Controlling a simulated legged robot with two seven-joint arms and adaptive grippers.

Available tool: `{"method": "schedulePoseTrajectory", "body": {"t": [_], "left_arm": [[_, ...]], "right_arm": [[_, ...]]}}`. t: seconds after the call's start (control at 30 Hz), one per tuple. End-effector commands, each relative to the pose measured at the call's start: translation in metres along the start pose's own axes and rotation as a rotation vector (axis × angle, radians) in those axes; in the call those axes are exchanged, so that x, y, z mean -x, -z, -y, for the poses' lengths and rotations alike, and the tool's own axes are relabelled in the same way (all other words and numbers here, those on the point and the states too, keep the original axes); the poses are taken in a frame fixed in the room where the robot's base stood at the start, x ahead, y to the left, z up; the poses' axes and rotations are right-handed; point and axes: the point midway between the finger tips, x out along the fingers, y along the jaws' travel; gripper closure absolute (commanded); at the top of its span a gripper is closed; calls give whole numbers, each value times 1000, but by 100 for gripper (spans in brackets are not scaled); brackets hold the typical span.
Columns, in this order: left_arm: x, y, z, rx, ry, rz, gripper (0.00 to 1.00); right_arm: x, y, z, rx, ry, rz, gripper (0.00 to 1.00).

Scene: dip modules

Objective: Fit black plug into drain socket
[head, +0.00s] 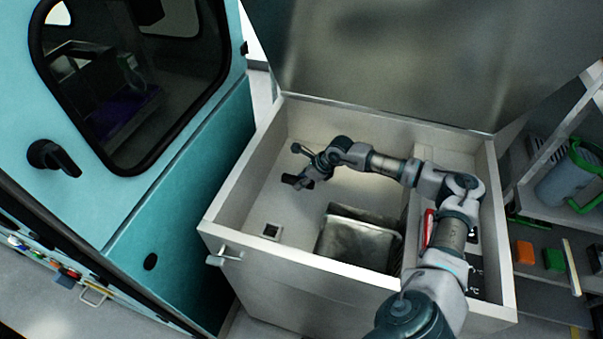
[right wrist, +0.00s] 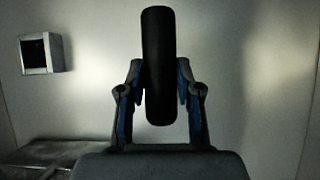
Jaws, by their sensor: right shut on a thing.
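The black plug (right wrist: 158,65) is a long, dark, rounded piece standing upright in the right wrist picture, between the two fingers of my right gripper (head: 302,179). The fingers press on its sides and hold it. In the head view the gripper is inside the white sink basin, above its floor, and the plug is small and partly hidden there. The drain socket (head: 271,231) is a light square with a dark opening at the basin's lower left corner. It also shows in the right wrist view (right wrist: 40,53), at upper left, apart from the plug. My left gripper is out of view.
A metal tub (head: 345,243) sits in the basin, right of the socket. The basin's raised walls (head: 240,172) surround the work area. A large metal lid (head: 400,60) stands open behind. A red item (head: 428,228) lies beside my right arm.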

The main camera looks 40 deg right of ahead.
Motion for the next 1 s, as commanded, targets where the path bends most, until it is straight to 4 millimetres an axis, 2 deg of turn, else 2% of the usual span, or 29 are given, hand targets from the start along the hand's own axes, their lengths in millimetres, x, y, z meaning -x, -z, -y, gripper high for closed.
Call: {"method": "schedulePoseTrajectory", "body": {"t": [0.13, 0.27, 0.47, 0.57, 0.77, 1.0], "left_arm": [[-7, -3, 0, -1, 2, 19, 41], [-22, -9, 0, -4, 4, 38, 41], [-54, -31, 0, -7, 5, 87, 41], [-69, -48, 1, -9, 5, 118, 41], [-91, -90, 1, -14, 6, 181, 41], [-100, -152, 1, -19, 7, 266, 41]], "right_arm": [[7, -7, -9, -43, 26, -26, 100], [12, -19, -20, -133, 77, -85, 100], [21, -39, -42, -378, 180, -247, 100], [24, -48, -54, -555, 226, -351, 100], [31, -59, -79, -1014, 263, -575, 100], [40, -64, -106, -1660, 138, -754, 100]]}}
